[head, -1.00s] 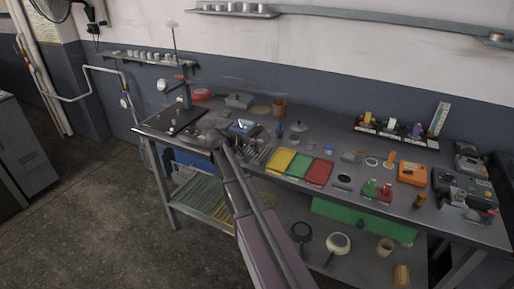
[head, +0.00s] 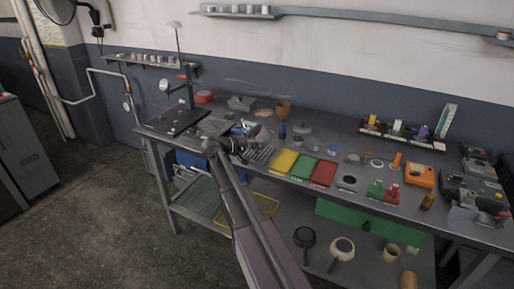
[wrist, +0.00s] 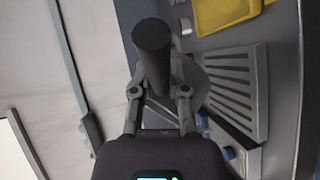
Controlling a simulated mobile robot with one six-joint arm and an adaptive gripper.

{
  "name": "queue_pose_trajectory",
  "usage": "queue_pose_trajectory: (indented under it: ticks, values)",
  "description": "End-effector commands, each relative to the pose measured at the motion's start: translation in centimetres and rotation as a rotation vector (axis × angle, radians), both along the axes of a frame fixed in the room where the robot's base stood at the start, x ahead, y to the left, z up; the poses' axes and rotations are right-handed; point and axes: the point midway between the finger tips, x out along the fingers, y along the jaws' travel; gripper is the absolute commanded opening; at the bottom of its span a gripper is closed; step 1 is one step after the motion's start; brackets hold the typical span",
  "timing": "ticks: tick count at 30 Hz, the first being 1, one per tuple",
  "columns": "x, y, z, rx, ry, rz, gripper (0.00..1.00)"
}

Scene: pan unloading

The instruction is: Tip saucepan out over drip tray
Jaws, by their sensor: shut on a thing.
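My gripper (head: 238,146) is shut on the saucepan's dark round handle (wrist: 152,42), which stands between the two fingers in the wrist view. The saucepan's grey body (head: 262,133) shows beyond the gripper in the head view, raised and apparently tilted. In the wrist view, part of the pan (wrist: 196,84) shows behind the fingers; its inside and contents are hidden. The slotted grey drip tray (wrist: 262,70) lies on the bench close to the pan. In the head view, the drip tray (head: 265,155) is just right of and below my gripper, partly covered.
Yellow (head: 285,161), green (head: 303,167) and red (head: 323,173) trays lie right of the drip tray. A dark hob-like plate (head: 178,121) is at left. A brown pot (head: 283,110) and a blue bottle-like item (head: 282,130) stand behind.

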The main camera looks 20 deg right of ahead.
Motion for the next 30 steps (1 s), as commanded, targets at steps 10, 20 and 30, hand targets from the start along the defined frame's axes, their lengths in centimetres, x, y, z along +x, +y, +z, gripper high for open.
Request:
queue_pose_trajectory:
  ticks: [10,20,30]
  values:
    - [0.12,0.22,-0.27,-0.077,0.03,0.001,0.0]
    - [0.18,0.44,-0.35,-0.148,0.059,-0.001,0.0]
    - [0.25,0.62,-0.45,-0.219,0.089,0.0,0.0]
